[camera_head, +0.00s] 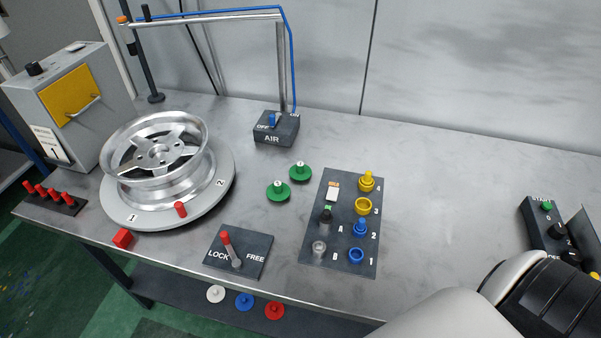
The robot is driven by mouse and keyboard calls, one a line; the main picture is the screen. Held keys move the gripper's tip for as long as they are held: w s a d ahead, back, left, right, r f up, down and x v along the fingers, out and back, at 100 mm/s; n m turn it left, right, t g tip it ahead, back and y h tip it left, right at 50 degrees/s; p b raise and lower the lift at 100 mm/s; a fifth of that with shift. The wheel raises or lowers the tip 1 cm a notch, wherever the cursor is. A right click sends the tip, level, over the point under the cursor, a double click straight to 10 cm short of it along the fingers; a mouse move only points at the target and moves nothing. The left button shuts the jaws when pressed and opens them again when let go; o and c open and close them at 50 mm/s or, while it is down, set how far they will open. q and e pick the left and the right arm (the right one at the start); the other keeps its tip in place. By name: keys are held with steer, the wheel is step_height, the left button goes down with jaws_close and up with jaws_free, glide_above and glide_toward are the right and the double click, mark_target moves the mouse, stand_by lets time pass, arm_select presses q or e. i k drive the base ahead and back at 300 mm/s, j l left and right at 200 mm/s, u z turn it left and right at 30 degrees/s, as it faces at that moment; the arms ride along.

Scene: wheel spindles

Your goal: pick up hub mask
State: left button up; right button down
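No part is labelled as the hub mask, so I cannot tell for certain which it is. Two green round discs with knobs lie on the bench: one nearer (278,191) and one farther right (300,172). A white disc (215,294), a blue disc (244,302) and a red disc (274,310) of similar shape sit on the lower shelf. A silver spoked wheel (157,150) lies on the round turntable (221,199) at the left. Neither gripper shows. My arm link enters at the bottom right and hides that bench corner.
A LOCK/FREE lever plate (247,263) lies at the front edge. A dark panel (339,238) holds coloured rings and plugs. An AIR switch box (276,138) stands behind, below a pipe frame (282,70). A control box (542,220) is at right. The bench's (455,185) right-centre is clear.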

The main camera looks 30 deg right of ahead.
mark_target(299, 172)
steer(key=j+z, duration=0.15)
steer(key=z, duration=0.8)
